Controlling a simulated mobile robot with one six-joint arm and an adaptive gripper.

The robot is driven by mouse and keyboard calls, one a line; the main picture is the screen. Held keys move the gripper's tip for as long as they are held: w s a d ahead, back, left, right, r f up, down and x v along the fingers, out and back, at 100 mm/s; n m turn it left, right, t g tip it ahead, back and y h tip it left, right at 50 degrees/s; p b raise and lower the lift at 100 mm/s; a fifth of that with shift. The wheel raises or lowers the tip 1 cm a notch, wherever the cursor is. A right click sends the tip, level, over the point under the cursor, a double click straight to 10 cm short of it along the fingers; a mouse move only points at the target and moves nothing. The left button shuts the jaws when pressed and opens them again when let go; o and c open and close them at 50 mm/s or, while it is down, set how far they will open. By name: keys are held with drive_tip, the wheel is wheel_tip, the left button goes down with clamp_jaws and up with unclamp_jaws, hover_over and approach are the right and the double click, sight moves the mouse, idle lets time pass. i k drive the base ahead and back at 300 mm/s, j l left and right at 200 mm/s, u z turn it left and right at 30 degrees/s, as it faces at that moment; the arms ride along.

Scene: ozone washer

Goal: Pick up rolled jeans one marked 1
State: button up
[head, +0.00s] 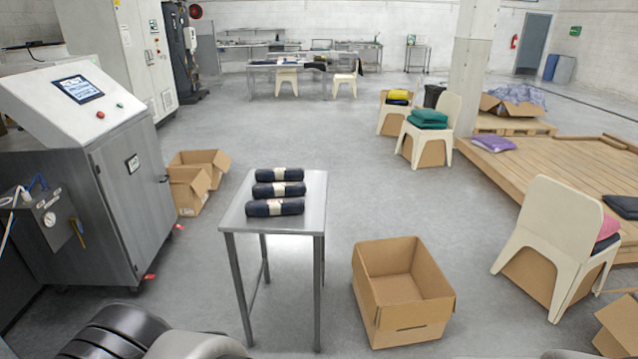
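Three dark navy rolled jeans lie side by side on a small metal table (230,218), each with a pale band around its middle. The far roll (262,175), the middle roll (263,190) and the near roll (258,208) are separate bundles. The near roll's band has a reddish mark. Any numbers on the bands are too small to read, so I cannot tell which is marked 1. My gripper is not in view; only dark and grey parts of my own body show at the bottom left.
An open, empty cardboard box (395,325) stands on the floor right of the table. A grey machine (125,190) with a screen stands left, with cardboard boxes (190,190) behind. White chairs (535,225) and a wooden platform (545,165) are at right. Floor beyond the table is open.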

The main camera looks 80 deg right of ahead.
sight(261, 174)
drive_tip(key=l+z, duration=0.2)
drive_tip(key=z, duration=0.3)
drive_tip(key=l+z, duration=0.15)
drive_tip(key=z, duration=0.3)
drive_tip(key=i+l+z, duration=0.15)
drive_tip(key=z, duration=0.35)
drive_tip(key=i+l+z, duration=0.1)
drive_tip(key=z, duration=0.4)
drive_tip(key=i+l, duration=0.5)
drive_tip(key=i, duration=0.2)
